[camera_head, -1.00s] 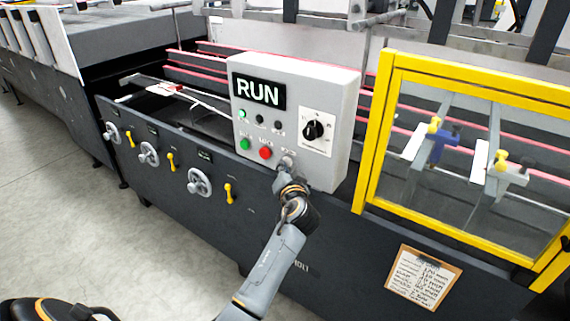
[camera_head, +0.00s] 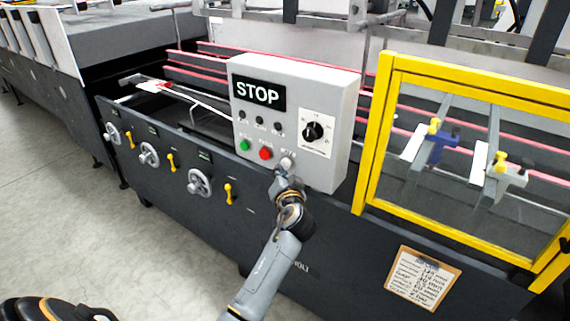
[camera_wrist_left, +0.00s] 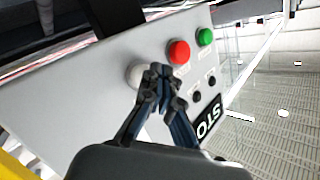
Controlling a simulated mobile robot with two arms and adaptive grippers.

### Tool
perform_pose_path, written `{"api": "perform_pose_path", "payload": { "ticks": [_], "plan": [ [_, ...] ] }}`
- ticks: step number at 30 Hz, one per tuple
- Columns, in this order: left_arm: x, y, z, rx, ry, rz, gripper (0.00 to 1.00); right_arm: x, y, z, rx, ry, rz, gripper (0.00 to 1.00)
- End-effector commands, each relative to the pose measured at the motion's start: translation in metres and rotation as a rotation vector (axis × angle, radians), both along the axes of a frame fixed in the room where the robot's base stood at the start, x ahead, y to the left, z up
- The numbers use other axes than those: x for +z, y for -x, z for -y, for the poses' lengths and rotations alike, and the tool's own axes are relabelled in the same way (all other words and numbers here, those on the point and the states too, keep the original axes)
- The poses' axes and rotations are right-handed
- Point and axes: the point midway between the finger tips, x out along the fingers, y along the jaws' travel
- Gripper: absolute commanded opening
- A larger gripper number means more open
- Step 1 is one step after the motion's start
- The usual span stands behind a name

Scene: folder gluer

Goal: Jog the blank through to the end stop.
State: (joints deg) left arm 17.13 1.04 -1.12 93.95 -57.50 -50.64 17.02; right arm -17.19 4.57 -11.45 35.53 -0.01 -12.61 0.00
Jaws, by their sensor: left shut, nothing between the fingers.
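The grey control box (camera_head: 340,88) stands on the machine's side, and its display (camera_head: 258,95) reads STOP. Below it are a green button (camera_head: 244,145), a red button (camera_head: 265,154) and a whitish button (camera_head: 287,162). My left gripper (camera_head: 283,181) is shut and empty, just below the whitish button. In the left wrist view its fingertips (camera_wrist_left: 160,76) are beside and partly over the whitish button (camera_wrist_left: 135,74); I cannot tell whether they touch it. A small white and red piece (camera_head: 155,86), perhaps the blank, lies in the machine at left. The end stop cannot be made out.
A selector knob (camera_head: 313,132) is on the box's right side. A yellow-framed clear guard (camera_head: 374,140) stands to the right, with blue and grey clamps behind it. Handwheels (camera_head: 199,183) and yellow levers line the side panel. A clipboard (camera_head: 423,278) hangs at lower right. The floor at left is clear.

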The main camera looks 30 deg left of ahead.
Motion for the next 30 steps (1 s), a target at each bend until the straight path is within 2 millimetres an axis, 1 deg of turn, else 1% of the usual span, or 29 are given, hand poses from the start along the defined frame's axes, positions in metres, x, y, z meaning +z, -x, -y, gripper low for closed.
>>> {"api": "perform_pose_path", "payload": {
  "ticks": [2, 11, 13, 24, 27, 30],
  "plan": [
    [0.001, 0.003, 0.0, 0.0, 0.0, 0.0, 0.0, 0.002, 0.0, 0.0, 0.0, 0.0, 0.0, 0.32],
    [0.0, 0.004, -0.001, 0.001, 0.0, 0.0, 0.0, 0.002, 0.0, 0.0, 0.0, 0.0, 0.0, 0.32],
    [0.001, 0.007, -0.001, 0.001, 0.0, 0.0, 0.0, 0.003, 0.0, 0.0, 0.0, 0.0, 0.0, 0.32],
    [0.001, 0.043, -0.004, 0.0, 0.0, -0.001, 0.0, 0.015, 0.0, 0.0, 0.0, 0.0, 0.0, 0.32],
    [0.001, 0.05, -0.004, 0.001, -0.001, 0.0, 0.0, 0.017, 0.0, 0.0, 0.0, 0.0, 0.0, 0.32],
    [0.001, 0.053, -0.005, 0.001, 0.0, 0.0, 0.0, 0.017, 0.0, 0.0, 0.0, 0.0, 0.0, 0.32]
  ]
}}
